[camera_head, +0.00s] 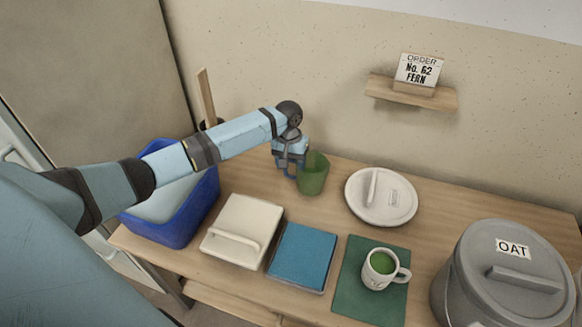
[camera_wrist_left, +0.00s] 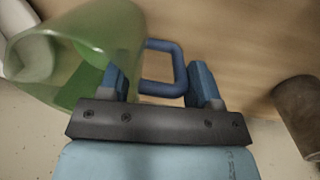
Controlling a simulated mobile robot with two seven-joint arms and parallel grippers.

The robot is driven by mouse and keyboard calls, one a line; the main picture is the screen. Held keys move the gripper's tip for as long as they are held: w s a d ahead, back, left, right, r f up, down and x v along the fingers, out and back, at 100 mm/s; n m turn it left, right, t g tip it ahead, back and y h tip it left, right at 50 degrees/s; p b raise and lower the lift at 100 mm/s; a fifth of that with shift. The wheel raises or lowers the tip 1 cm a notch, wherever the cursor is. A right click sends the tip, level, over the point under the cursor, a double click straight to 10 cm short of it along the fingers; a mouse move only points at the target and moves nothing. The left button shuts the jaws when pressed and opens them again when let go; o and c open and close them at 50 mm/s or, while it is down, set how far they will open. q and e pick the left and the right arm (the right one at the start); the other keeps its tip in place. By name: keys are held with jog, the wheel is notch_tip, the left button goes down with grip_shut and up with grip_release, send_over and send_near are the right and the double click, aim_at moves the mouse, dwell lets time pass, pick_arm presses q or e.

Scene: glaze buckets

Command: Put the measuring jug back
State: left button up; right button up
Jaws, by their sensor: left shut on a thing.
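The measuring jug (camera_head: 313,175) is green and see-through with a blue handle. It is at the back of the table near the wall. My left gripper (camera_head: 291,168) is at its left side, shut on the handle. In the left wrist view the jug (camera_wrist_left: 105,40) fills the upper left, and its blue handle (camera_wrist_left: 162,88) lies between the fingers. I cannot tell whether the jug's base touches the table. My right gripper is not in view.
A blue tub (camera_head: 172,233), a cream square lid (camera_head: 234,226), a blue square pad (camera_head: 302,256) and a round lid (camera_head: 400,208) surround the space. A mug (camera_head: 378,278) of green liquid stands on a green mat (camera_head: 350,302). The OAT bucket (camera_head: 470,297) is right. A wall shelf (camera_head: 440,100) holds an order card.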

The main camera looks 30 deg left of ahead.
pick_arm(q)
jog(key=shift+f, duration=0.55)
jog(key=o, duration=1.5)
jog(key=shift+f, duration=0.15)
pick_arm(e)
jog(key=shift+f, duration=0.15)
pick_arm(q)
jog(key=r, duration=0.3)
jog(key=r+p, duration=0.1)
jog(key=r, duration=0.3)
jog(key=a+r+p, duration=0.1)
jog(key=r, duration=0.3)
jog(key=shift+w+r, duration=0.1)
jog(key=shift+w, duration=0.25)
jog(key=shift+r, duration=0.55)
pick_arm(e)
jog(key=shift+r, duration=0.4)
